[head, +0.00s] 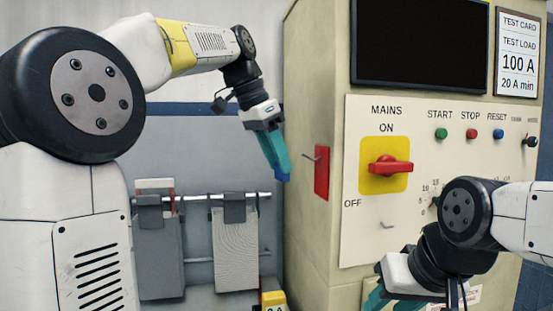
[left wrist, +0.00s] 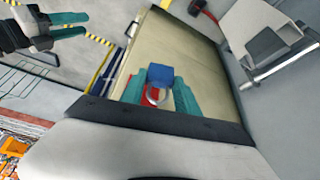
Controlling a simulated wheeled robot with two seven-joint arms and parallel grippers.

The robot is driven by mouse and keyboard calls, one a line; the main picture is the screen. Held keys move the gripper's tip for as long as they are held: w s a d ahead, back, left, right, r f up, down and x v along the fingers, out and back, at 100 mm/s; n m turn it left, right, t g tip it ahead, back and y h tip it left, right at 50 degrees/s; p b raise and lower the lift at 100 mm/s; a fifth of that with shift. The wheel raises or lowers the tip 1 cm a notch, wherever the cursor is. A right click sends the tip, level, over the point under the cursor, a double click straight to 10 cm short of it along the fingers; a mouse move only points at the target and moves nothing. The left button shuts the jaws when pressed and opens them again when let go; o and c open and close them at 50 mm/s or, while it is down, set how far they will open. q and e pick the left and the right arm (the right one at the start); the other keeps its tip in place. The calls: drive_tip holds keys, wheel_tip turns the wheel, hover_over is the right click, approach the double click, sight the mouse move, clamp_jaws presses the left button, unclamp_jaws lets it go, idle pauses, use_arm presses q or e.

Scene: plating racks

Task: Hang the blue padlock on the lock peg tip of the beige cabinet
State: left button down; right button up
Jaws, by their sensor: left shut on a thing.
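My left gripper (head: 277,160) is shut on the blue padlock (head: 284,177) beside the left side of the beige cabinet (head: 310,215). In the left wrist view the padlock (left wrist: 160,75) sits between the green fingers, its pale shackle (left wrist: 154,97) showing. A red plate (head: 322,174) on the cabinet's left side carries a short metal peg (head: 309,157). The padlock is left of this peg and a little lower in the picture, apart from it. Another small peg (head: 387,225) shows below the mains switch. My right gripper (left wrist: 65,26) is open and empty; the head view shows it only partly.
The cabinet front has a red rotary handle (head: 390,167) on a yellow plate, buttons and a dark screen (head: 419,42). Grey racks (head: 158,245) hang from a rail (head: 200,197) at the left. A yellow block (head: 273,300) stands low beside the cabinet.

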use_arm(q)
drive_tip(key=shift+w+d+f, duration=0.1)
drive_tip(key=shift+w+d, duration=0.2)
drive_tip(key=shift+d, duration=0.65)
drive_tip(key=shift+w+d+f, duration=0.1)
drive_tip(key=shift+w+d, duration=0.25)
drive_tip(key=shift+d, duration=0.65)
drive_tip(key=shift+w+d+f, duration=0.1)
drive_tip(key=shift+w+d, duration=0.2)
drive_tip(key=shift+d, duration=0.65)
drive_tip(key=shift+w+d+f, duration=0.15)
drive_tip(key=shift+d+f, duration=0.4)
drive_tip(key=shift+d, duration=0.05)
drive_tip(key=shift+d+f, duration=0.1)
drive_tip(key=c, duration=0.8)
unclamp_jaws()
drive_tip(key=shift+d, duration=0.1)
